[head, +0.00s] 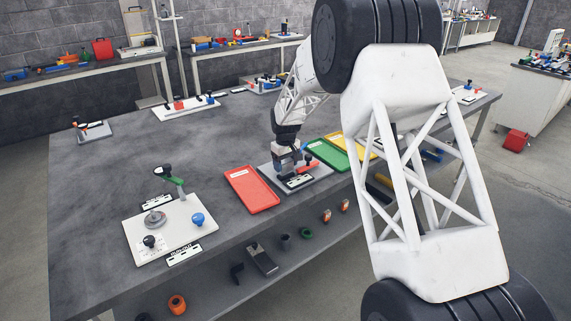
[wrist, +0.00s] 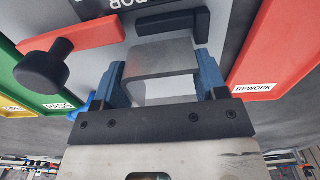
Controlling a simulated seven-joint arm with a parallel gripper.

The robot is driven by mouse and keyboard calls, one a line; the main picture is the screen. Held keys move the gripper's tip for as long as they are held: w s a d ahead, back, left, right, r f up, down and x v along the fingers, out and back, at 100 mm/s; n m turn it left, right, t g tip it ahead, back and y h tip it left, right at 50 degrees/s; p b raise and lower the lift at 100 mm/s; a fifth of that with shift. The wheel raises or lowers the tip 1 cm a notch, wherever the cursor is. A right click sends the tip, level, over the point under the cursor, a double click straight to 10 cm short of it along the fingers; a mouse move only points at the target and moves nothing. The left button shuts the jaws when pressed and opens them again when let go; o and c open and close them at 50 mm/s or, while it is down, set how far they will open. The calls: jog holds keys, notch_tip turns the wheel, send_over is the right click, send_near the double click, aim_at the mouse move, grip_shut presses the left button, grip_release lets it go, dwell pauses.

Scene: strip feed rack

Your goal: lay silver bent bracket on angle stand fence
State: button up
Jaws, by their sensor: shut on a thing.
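The silver bent bracket (wrist: 165,58) is between the blue fingers of my gripper (wrist: 161,78) in the wrist view. My gripper is shut on it, with one finger on each side. Beyond the bracket is a black bar (wrist: 172,26), which looks like the fence, on the grey stand plate (wrist: 230,40). The bracket's far edge appears close to the bar; I cannot tell whether they touch. In the head view my gripper (head: 285,160) is low over the stand plate (head: 312,180), and the bracket is hard to make out there.
A red lever (wrist: 85,33) with a black knob (wrist: 42,70) reaches close beside my gripper. A red REWORK tray (head: 250,189) and green tray (head: 327,153) flank the stand. A white fixture board (head: 135,232) stands at left front. The bench between is clear.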

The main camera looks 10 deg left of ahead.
jog(key=shift+f, duration=0.65)
jog(key=o, duration=0.9)
jog(key=shift+f, duration=0.1)
jog(key=shift+o, duration=0.5)
jog(key=shift+s+f, duration=0.25)
jog(key=shift+f, duration=0.1)
jog(key=shift+c, duration=0.3)
jog(key=shift+a+r, duration=0.1)
jog(key=shift+r, duration=0.05)
jog(key=shift+o, duration=0.3)
notch_tip(320, 180, up, 14)
jog(key=shift+w, duration=0.25)
